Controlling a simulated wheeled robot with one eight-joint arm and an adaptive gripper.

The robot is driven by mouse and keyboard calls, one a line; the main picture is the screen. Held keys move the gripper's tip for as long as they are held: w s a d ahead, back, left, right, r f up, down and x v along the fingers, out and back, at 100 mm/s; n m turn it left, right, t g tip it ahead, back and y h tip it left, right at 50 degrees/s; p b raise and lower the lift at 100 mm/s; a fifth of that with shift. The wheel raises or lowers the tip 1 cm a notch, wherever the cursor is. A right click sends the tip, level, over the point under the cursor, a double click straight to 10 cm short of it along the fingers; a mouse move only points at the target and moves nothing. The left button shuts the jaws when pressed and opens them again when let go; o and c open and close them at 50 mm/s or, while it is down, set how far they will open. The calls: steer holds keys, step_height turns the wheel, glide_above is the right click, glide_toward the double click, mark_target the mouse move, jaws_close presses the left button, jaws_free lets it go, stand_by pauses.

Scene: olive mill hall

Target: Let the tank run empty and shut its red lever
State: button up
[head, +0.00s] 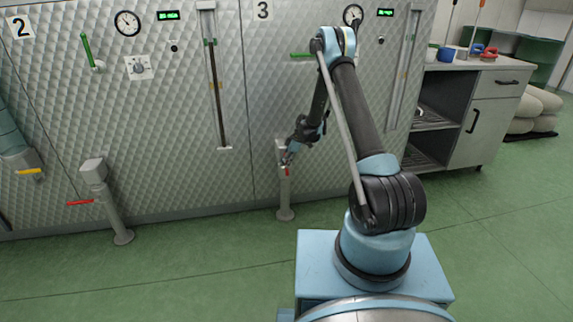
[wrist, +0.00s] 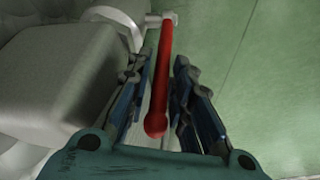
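The red lever (head: 286,171) sits on the short grey outlet pipe (head: 284,195) under the tank marked 3 (head: 262,10). In the wrist view the lever (wrist: 166,80) runs lengthwise between the fingers of my gripper (wrist: 164,62), its round knob near the palm. The fingers are open, one on each side, with a visible gap at least on the right. In the head view my gripper (head: 291,155) is at the outlet. Tank 3's green lever (head: 301,56) lies level. Its sight tube (head: 404,70) looks pale; I cannot make out a liquid level.
Tank 2 (head: 20,27) has a raised green lever (head: 87,50), a dark-filled sight tube (head: 215,85) and a red lever (head: 79,203) pointing left. A grey cabinet (head: 490,100) and pale sacks (head: 535,107) stand right. The green floor (head: 190,270) in front is clear.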

steer(key=shift+f, duration=0.1)
jaws_close()
steer(key=shift+w+d, duration=0.15)
